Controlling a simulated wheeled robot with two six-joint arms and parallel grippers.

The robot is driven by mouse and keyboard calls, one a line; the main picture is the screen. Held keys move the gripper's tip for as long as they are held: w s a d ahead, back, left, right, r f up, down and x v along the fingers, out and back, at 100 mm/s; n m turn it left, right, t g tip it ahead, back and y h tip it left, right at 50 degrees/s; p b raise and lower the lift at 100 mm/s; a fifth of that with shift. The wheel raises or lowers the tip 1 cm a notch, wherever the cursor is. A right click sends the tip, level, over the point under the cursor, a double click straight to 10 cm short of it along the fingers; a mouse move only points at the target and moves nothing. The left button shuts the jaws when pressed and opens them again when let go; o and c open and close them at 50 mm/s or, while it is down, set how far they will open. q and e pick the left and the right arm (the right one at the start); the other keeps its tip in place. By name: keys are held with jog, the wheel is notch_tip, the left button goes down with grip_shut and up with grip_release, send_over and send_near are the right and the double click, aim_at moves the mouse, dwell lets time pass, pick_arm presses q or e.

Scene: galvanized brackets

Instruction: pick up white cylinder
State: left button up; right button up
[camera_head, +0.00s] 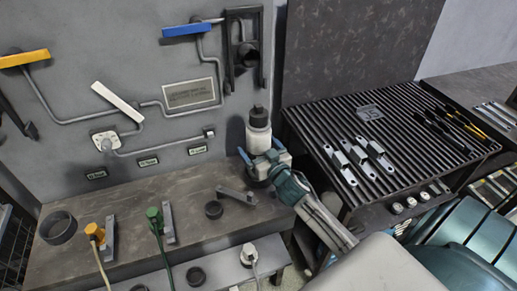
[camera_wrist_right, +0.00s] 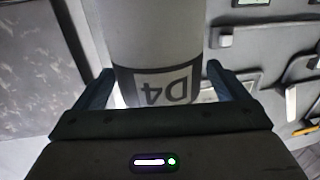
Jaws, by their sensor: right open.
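The white cylinder (camera_head: 259,138) with a black cap stands upright at the right end of the grey workbench (camera_head: 135,200), close to the back panel. My right gripper (camera_head: 262,155) reaches it from the lower right, with its blue fingers around the lower part. In the right wrist view the cylinder (camera_wrist_right: 155,35) shows a label reading D4 and lies between the two open fingers of the gripper (camera_wrist_right: 160,74). A gap shows beside the right finger; the left finger looks nearer. The cylinder's base is hidden in the head view. My left gripper is not in view.
A slatted rack (camera_head: 320,112) with several metal brackets (camera_head: 354,161) stands to the right. Black rings (camera_head: 214,209), yellow (camera_head: 94,232) and green (camera_head: 154,214) connectors and grey metal bars lie on the bench. The back panel carries pipes and coloured levers.

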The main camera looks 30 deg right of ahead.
jog(key=shift+c, duration=0.4)
jog(key=c, duration=1.8)
jog(key=shift+w+r, duration=0.15)
grip_shut()
jog(key=shift+r, duration=0.1)
